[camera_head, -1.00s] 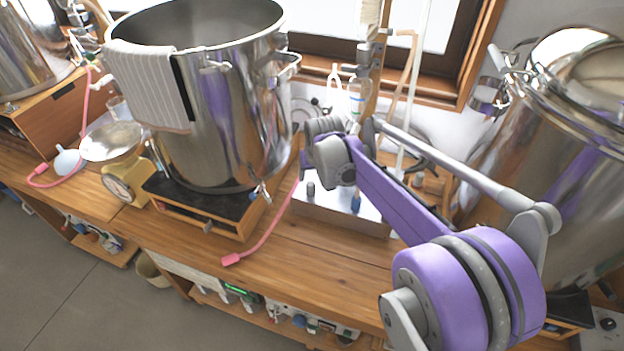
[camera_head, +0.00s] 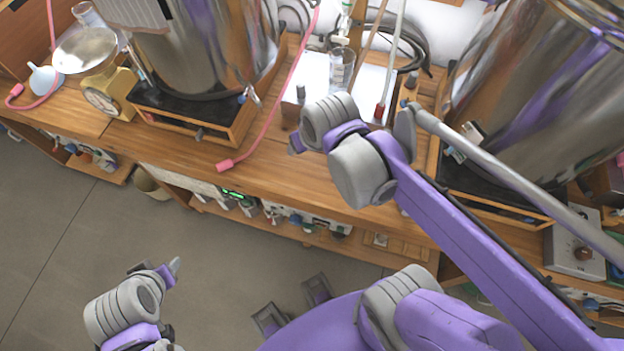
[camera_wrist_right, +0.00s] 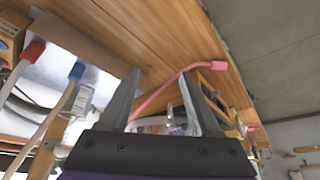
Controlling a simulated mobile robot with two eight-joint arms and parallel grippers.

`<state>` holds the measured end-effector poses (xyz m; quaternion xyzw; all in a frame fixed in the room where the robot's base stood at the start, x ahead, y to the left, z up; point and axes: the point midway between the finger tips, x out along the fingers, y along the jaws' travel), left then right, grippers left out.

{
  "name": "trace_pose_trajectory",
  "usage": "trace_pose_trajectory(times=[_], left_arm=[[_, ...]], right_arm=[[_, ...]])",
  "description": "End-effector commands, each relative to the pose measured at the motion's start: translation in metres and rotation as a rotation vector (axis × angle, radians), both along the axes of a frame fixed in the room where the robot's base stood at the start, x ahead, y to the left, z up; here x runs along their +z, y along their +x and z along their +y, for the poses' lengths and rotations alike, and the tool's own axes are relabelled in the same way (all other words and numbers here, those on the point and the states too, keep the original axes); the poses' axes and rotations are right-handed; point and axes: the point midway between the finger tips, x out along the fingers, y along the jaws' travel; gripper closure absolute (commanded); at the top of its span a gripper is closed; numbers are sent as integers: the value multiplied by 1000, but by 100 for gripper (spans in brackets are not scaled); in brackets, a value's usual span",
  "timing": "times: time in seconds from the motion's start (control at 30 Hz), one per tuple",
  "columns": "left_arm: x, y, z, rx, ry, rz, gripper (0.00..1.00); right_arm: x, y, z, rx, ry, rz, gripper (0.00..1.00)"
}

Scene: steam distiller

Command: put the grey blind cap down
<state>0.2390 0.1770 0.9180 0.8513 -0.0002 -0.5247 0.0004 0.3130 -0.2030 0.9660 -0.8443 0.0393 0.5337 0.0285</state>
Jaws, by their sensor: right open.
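A similar dark piece (camera_head: 411,80) stands farther right. I cannot tell for sure which is the grey blind cap. My right gripper (camera_head: 296,144) is just in front of the plate, its fingers mostly hidden by the wrist. In the right wrist view the right gripper (camera_wrist_right: 160,84) is open, with nothing held between its fingers. My left gripper (camera_head: 158,270) hangs low over the floor, away from the bench; its jaw opening is unclear.
A pink hose (camera_head: 265,130) lies across the bench, its end near the front edge. A steel pot (camera_head: 215,45) stands left and a large steel vessel (camera_head: 540,90) right. The bench front (camera_head: 290,175) has bare wood.

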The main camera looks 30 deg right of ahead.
Motion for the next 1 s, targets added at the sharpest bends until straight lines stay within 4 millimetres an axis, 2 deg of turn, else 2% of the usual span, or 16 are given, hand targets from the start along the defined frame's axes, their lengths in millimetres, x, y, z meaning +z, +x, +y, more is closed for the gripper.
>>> trace_pose_trajectory(times=[0.03,0.1,0.2,0.3,0.7,0.73,0.8,1.0], left_arm=[[0,0,0,0,0,0,50],[0,0,0,0,0,0,50],[0,0,0,0,0,0,50],[0,0,0,0,0,0,50],[0,0,0,0,0,0,50],[0,0,0,0,0,0,50],[0,0,0,0,0,0,50],[0,0,0,0,0,0,50]], right_arm=[[-12,-21,9,26,-2,-6,36],[-25,-43,17,55,-4,-12,36],[-40,-63,24,82,-6,-18,36],[-47,-73,27,95,-9,-22,36],[-48,-74,27,98,-9,-23,36],[-48,-74,27,97,-8,-23,38],[-48,-74,27,97,-8,-23,50],[-48,-74,27,97,-8,-23,50]])
